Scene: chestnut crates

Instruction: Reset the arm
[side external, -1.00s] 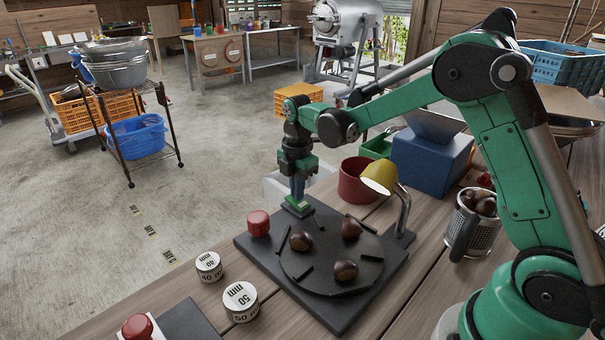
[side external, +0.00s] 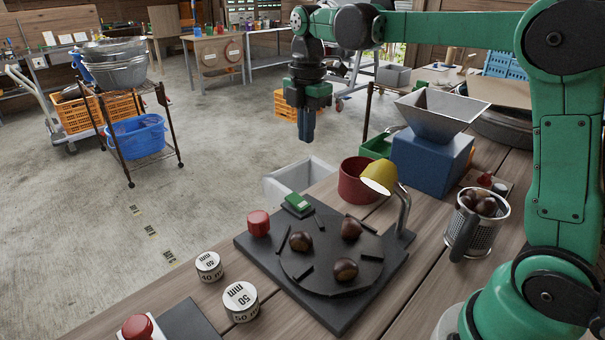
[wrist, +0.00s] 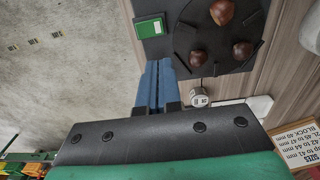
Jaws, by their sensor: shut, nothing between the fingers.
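My gripper (side external: 306,138) hangs with its fingers pointing down, high above the bench and clear of everything. Its blue fingers are together and empty; they also show in the wrist view (wrist: 158,66). Below it lies the dark square board (side external: 337,318) with a round plate (side external: 318,285) holding three chestnuts (side external: 346,270). A green block (side external: 298,203) sits at the board's far corner, and it also shows in the wrist view (wrist: 150,27). A red knob (side external: 258,223) stands near the board's left corner.
A red cup (side external: 357,184), a yellow shade (side external: 378,179) on a bent metal post, and a blue box (side external: 432,165) with a grey hopper stand behind the board. A perforated can of chestnuts (side external: 478,230) is at right. White cylinders (side external: 240,302) stand front left. Air around my gripper is free.

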